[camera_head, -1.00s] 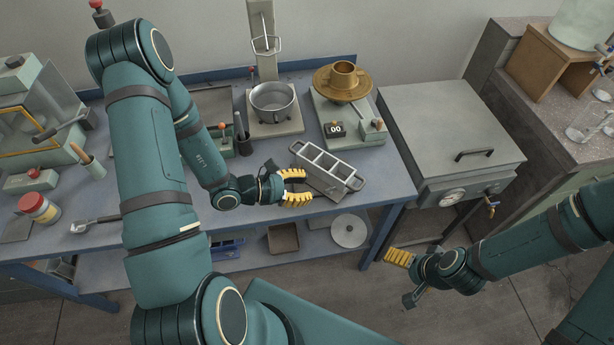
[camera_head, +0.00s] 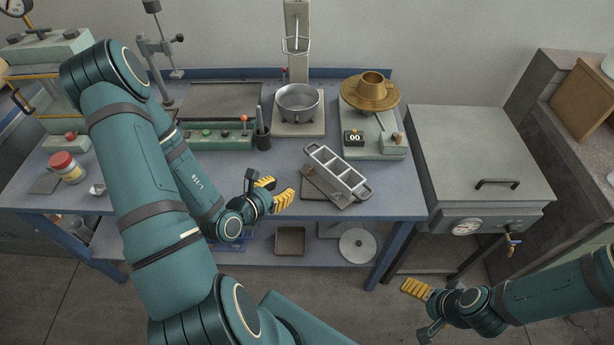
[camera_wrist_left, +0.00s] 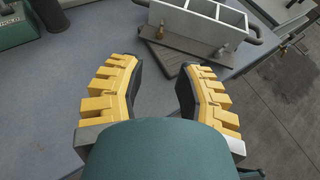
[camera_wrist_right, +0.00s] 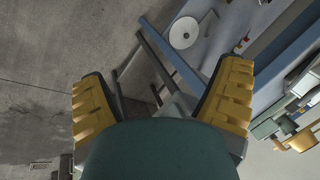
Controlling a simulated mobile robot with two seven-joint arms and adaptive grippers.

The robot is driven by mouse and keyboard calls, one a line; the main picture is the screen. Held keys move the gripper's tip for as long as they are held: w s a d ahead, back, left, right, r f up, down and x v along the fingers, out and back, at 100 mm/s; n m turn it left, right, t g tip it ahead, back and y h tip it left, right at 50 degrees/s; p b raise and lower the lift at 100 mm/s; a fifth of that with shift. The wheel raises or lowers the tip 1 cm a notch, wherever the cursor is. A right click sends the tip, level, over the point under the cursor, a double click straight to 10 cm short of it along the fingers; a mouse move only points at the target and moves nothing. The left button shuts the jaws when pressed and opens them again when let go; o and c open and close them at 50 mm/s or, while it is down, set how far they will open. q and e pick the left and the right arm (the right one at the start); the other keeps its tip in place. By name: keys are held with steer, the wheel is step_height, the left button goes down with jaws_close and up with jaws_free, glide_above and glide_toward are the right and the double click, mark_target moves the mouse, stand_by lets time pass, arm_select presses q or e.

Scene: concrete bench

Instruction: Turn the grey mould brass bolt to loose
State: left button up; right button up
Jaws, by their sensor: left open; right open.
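The grey mould (camera_head: 353,189), an open box with several compartments and a handle at each end, sits tilted in the picture on a dark base plate near the bench's front edge. My right gripper (camera_head: 416,289) is open and empty, low at the right, in front of the bench and away from the mould.
The bench top left of the mould is mostly clear.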

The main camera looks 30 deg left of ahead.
mark_target(307, 173)
arm_select(q)
steer(key=shift+b+x, duration=0.8)
steer(key=shift+b, duration=0.15)
steer(key=b+x, duration=0.1)
steer(key=x, duration=1)
steer(key=shift+d, duration=0.1)
arm_select(e)
steer(key=f, duration=0.2)
steer(key=s+f, duration=0.1)
steer(key=shift+s+f, duration=0.1)
steer(key=shift+f, duration=0.25)
steer(key=shift+a, duration=0.1)
